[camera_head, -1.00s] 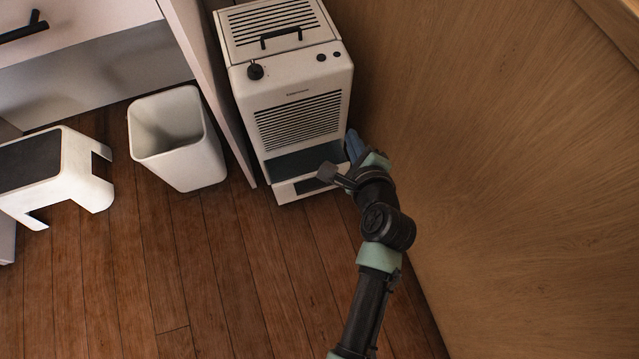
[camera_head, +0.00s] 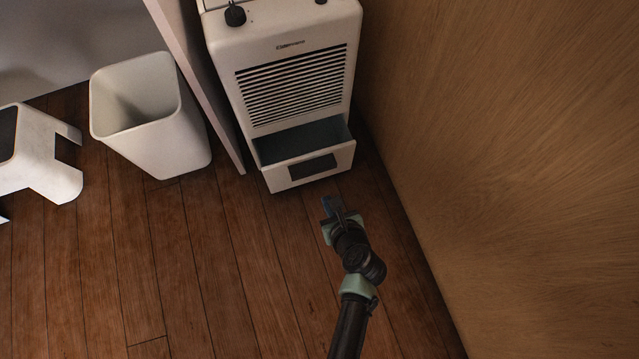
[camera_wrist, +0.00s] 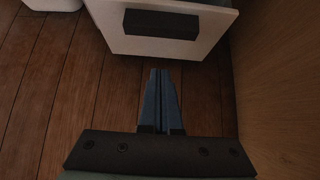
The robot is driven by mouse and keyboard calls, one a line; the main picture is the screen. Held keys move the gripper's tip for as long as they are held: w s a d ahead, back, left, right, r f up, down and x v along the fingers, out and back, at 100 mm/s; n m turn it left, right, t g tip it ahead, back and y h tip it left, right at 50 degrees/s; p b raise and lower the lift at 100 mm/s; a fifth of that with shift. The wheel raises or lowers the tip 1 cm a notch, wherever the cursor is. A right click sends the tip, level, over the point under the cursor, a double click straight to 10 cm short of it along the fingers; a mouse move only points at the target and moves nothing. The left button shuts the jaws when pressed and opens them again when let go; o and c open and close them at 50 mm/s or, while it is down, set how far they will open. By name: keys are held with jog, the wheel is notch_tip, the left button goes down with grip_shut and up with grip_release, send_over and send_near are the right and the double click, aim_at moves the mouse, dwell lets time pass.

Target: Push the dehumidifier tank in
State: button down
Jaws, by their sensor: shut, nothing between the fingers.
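The white dehumidifier (camera_head: 290,45) stands upright on the floor with a slatted grille. Its tank (camera_head: 333,168) at the bottom front is slid partly out, with its open dark inside showing behind the front panel. The tank front with a dark rectangular window also shows at the top of the wrist view (camera_wrist: 112,38). My gripper (camera_head: 327,203) is in front of the tank, apart from it, low over the floor. In the wrist view its blue fingers (camera_wrist: 160,75) are together and empty, pointing at the tank front.
A wooden wall or panel (camera_head: 480,150) runs close along the right side. A white bin (camera_head: 165,135) and a white step stool (camera_head: 45,150) stand to the left, with a thin panel (camera_head: 195,75) beside the dehumidifier. The wooden floor (camera_head: 220,270) in front is clear.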

jog(key=w+a+f+b, duration=0.2)
jog(key=w+b, duration=0.2)
jog(key=w, duration=0.2)
jog(key=shift+w+f, duration=0.2)
jog(key=shift+w, duration=0.1)
